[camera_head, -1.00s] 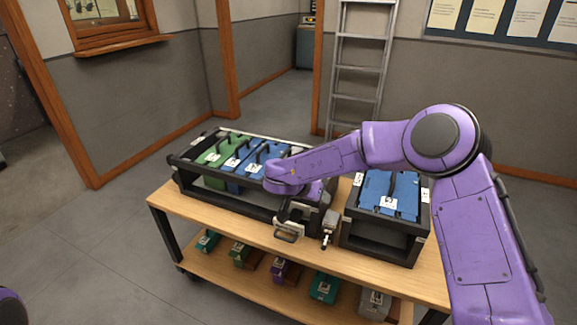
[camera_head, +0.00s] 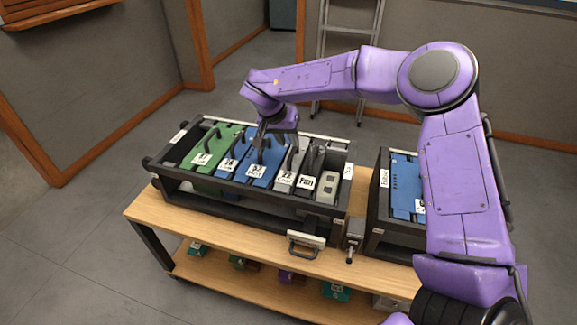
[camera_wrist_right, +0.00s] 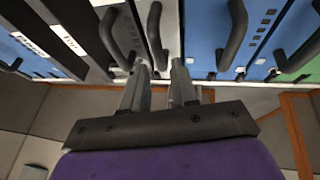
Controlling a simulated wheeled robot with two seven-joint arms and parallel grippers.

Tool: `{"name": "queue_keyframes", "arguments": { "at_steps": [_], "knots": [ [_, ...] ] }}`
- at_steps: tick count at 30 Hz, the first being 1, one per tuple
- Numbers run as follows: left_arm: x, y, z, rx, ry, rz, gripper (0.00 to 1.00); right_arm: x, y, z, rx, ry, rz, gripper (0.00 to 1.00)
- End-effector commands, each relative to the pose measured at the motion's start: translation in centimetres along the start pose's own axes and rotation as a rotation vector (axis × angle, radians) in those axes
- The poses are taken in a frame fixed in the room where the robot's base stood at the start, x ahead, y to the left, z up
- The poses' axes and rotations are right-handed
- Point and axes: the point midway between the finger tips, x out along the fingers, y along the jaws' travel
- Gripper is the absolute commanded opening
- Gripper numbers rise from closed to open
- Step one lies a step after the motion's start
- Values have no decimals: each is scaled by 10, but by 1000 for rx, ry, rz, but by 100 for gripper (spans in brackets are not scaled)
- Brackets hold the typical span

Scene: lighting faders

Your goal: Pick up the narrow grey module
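The narrow grey module (camera_head: 289,168) stands upright in the black rack, between a blue module (camera_head: 263,170) and a dark module labelled "Fan" (camera_head: 307,181). In the right wrist view a narrow light-grey module (camera_wrist_right: 168,20) with a dark loop handle (camera_wrist_right: 155,35) is straight ahead. My right gripper (camera_head: 262,138) is over the back of the rack, near the blue and grey modules. In the right wrist view its two fingers (camera_wrist_right: 158,82) are apart, with the handle's lower end between or just beyond their tips; contact cannot be told. My left gripper is out of view.
The black rack (camera_head: 215,195) stands on a wooden cart top (camera_head: 180,222). Green (camera_head: 213,150) and blue modules fill its left part. A second rack (camera_head: 378,205) stands to the right, partly behind my arm. Several modules lie on the lower shelf. A ladder (camera_head: 345,30) stands behind.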

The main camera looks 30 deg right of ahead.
Motion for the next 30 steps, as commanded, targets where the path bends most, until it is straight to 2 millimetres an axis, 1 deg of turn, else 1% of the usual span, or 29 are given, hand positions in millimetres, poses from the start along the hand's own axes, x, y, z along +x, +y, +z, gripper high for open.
{"name": "queue_keyframes", "arguments": {
  "at_steps": [5,9,12,19,20,21,22,30],
  "knots": [
    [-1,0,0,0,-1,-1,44,26,-4,-1,-2,-4,6,28],
    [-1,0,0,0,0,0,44,54,-5,1,-3,-5,7,28],
    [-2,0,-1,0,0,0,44,65,-5,1,-2,-5,6,28],
    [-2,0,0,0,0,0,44,66,-6,1,-4,-3,4,28],
    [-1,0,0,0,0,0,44,66,-6,1,-4,-3,4,19],
    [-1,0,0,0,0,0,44,66,-7,1,-4,-2,4,6],
    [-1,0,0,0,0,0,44,66,-7,1,-4,-3,4,0],
    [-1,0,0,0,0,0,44,66,-7,1,-5,-2,4,0]
  ]
}}
